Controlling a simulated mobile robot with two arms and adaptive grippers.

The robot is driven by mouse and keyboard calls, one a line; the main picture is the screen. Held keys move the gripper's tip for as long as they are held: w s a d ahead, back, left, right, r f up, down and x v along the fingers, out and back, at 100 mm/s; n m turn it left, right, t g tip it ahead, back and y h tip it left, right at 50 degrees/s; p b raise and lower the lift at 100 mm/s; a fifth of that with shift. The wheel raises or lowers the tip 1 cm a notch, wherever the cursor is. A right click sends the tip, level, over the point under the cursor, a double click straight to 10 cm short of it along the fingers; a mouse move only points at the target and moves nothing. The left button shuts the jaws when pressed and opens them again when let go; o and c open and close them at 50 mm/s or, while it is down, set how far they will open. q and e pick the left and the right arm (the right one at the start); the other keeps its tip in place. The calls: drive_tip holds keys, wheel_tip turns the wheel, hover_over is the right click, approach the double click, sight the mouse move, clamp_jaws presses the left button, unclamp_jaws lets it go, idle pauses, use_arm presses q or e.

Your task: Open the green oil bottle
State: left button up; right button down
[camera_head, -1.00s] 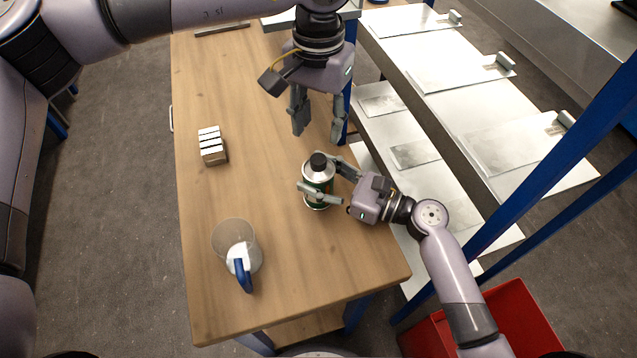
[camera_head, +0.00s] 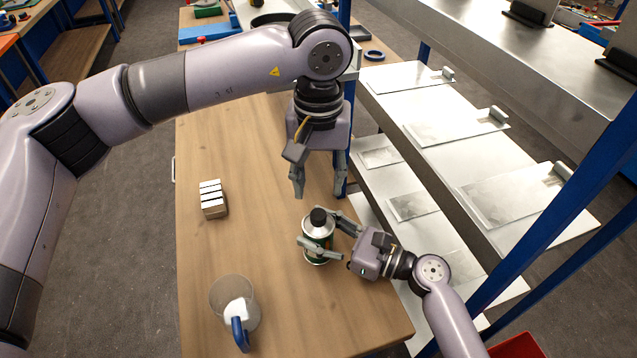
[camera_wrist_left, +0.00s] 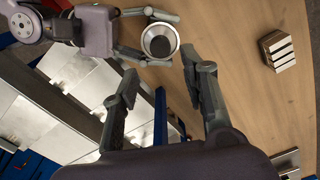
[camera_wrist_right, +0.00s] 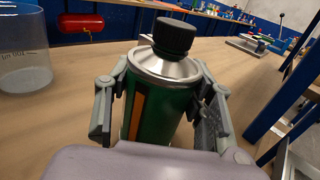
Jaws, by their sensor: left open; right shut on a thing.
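The green oil bottle (camera_head: 318,241) stands upright on the wooden table, with a silver shoulder and a black cap (camera_head: 318,216) on top. My right gripper (camera_head: 324,236) is shut around the bottle's body from the right; the right wrist view shows a finger on each side of the bottle (camera_wrist_right: 157,105) and the cap (camera_wrist_right: 174,37) on it. My left gripper (camera_head: 319,188) is open and empty, pointing down above and behind the bottle, apart from the cap. In the left wrist view the cap (camera_wrist_left: 160,46) shows from above, beyond the fingertips of my left gripper (camera_wrist_left: 159,68).
A clear beaker (camera_head: 222,293) and a blue-handled item (camera_head: 239,333) stand at the table's front left. A small stack of blocks (camera_head: 212,199) lies left of the bottle. Metal shelves with blue posts (camera_head: 597,155) border the right side. The table's middle is clear.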

sight(318, 214)
use_arm(q)
wheel_tip(318, 214, down, 8)
drive_tip(key=shift+r, duration=0.1)
idle(0.4)
drive_tip(key=shift+c, duration=0.6)
clamp_jaws()
drive_tip(key=shift+n, duration=0.4)
use_arm(e)
drive_tip(key=shift+f, duration=0.1)
